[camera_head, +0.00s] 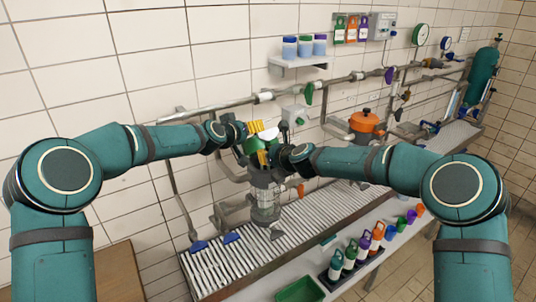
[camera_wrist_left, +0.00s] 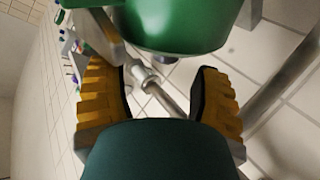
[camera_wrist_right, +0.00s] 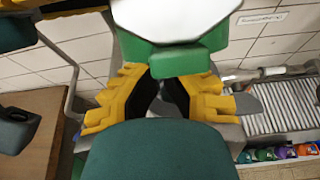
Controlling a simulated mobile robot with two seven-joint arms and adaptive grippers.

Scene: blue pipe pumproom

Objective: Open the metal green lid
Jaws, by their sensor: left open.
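The green lid (camera_head: 266,144), with a pale round face, sits above a grey metal vessel (camera_head: 265,205) in the middle of the head view. It is partly hidden by my grippers. My left gripper (camera_head: 255,127) is at its upper side. In the left wrist view its yellow fingers (camera_wrist_left: 160,92) are apart and empty, with a green rounded part (camera_wrist_left: 180,25) just beyond them. My right gripper (camera_head: 263,158) is at the lower side. In the right wrist view its fingers (camera_wrist_right: 170,85) are close together at a green block below the white face (camera_wrist_right: 172,18); whether they grip it I cannot tell.
Pipes (camera_head: 265,97) run along the tiled wall behind. A slatted metal bench (camera_head: 225,268) lies below, with blue-ended tools on it. An orange pot (camera_head: 366,122) stands to the right. Bottles (camera_head: 350,254) stand in a rack at the front. A shelf (camera_head: 298,61) holds jars above.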

